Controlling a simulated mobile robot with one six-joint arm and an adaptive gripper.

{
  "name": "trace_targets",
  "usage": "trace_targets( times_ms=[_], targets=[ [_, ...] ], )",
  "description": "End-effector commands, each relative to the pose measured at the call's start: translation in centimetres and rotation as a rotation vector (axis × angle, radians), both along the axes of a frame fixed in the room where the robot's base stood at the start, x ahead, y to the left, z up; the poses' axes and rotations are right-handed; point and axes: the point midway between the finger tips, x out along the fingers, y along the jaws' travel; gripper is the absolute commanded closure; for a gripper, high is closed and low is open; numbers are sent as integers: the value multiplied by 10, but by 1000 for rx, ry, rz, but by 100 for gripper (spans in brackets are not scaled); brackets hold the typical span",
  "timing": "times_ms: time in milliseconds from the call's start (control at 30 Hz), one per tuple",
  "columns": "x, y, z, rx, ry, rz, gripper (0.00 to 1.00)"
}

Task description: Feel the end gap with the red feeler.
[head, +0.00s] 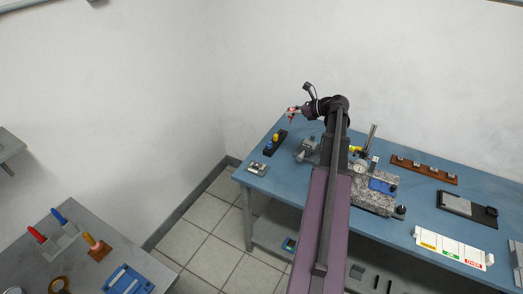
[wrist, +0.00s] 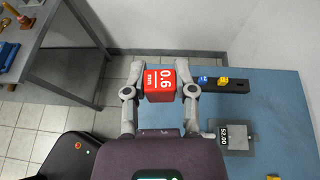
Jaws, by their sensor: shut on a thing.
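My gripper (head: 293,109) is shut on the red feeler (wrist: 160,82), whose red block is marked 0.6 mm. In the wrist view the block sits between the two fingertips (wrist: 160,90). In the head view the red feeler (head: 291,118) is in the air near the far left end of the blue bench. A black rack (head: 274,143) with a blue and a yellow feeler stands below it on the bench; the rack also shows in the wrist view (wrist: 239,87). I cannot make out the end gap in either view.
A grey block with a number label (wrist: 236,137) lies on the blue bench (wrist: 285,115). A dial gauge (head: 359,168) stands on a granite plate (head: 373,200). A brown rack (head: 424,169) and labelled white bins (head: 450,249) are farther right. A grey table (head: 75,270) stands at lower left.

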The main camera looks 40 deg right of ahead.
Motion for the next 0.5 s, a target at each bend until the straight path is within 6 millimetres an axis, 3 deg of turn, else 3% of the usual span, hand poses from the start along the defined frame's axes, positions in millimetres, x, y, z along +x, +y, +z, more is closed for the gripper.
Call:
trace_targets(
  times_ms=[267, 500],
  targets=[
    [3, 1, -10, 0, 0, -3, 92],
    [15, 7, -40, -1, 2, -12, 92]
  ],
)
